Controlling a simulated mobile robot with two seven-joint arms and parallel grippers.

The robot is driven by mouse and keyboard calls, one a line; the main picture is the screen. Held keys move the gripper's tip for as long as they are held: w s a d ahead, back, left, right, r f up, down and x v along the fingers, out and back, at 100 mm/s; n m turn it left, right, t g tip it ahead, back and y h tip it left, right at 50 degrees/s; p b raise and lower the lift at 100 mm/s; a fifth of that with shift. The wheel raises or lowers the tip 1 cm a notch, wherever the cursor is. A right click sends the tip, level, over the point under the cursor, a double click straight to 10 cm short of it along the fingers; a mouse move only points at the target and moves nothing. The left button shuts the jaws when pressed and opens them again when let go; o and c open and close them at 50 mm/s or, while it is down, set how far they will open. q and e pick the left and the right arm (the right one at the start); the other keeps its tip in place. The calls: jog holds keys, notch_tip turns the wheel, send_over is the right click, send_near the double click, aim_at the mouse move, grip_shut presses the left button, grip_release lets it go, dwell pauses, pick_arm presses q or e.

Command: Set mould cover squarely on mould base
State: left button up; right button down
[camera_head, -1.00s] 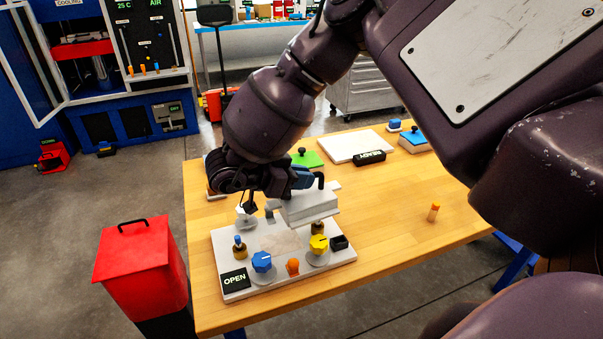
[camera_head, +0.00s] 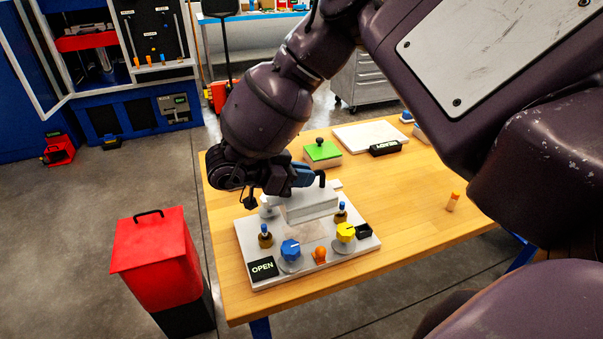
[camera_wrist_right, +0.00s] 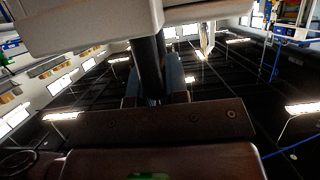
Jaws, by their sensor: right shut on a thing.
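The mould cover (camera_head: 308,204) is a pale grey block with a black handle. My right gripper (camera_head: 314,181) is shut on that handle. In the right wrist view the cover (camera_wrist_right: 90,28) fills the top, with the dark handle running down between the fingers. The mould base (camera_head: 248,236) is a white plate at the table's near left, carrying blue-capped brass posts (camera_head: 265,236), a blue knob (camera_head: 290,250), a yellow knob (camera_head: 345,232) and an orange knob (camera_head: 319,255). The cover is over the rear middle of the base; whether it touches is unclear. My left gripper is not in view.
An OPEN sign (camera_head: 263,268) is at the base's front left corner, and a small black box (camera_head: 364,231) at its right. A green block (camera_head: 322,152) and white plate (camera_head: 362,134) lie behind. A red bin (camera_head: 160,260) stands left. The table's right side is mostly clear.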

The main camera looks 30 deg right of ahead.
aim_at(301, 192)
jog(key=shift+f+b, duration=0.8)
jog(key=shift+f, duration=0.4)
jog(key=shift+a+f, duration=0.1)
jog(key=shift+f, duration=1.1)
notch_tip(301, 192, down, 4)
jog(key=shift+r+b, duration=0.25)
jog(key=shift+b, duration=0.25)
jog(key=shift+f, duration=0.15)
jog(key=shift+f+p, duration=0.2)
jog(key=shift+p, duration=0.15)
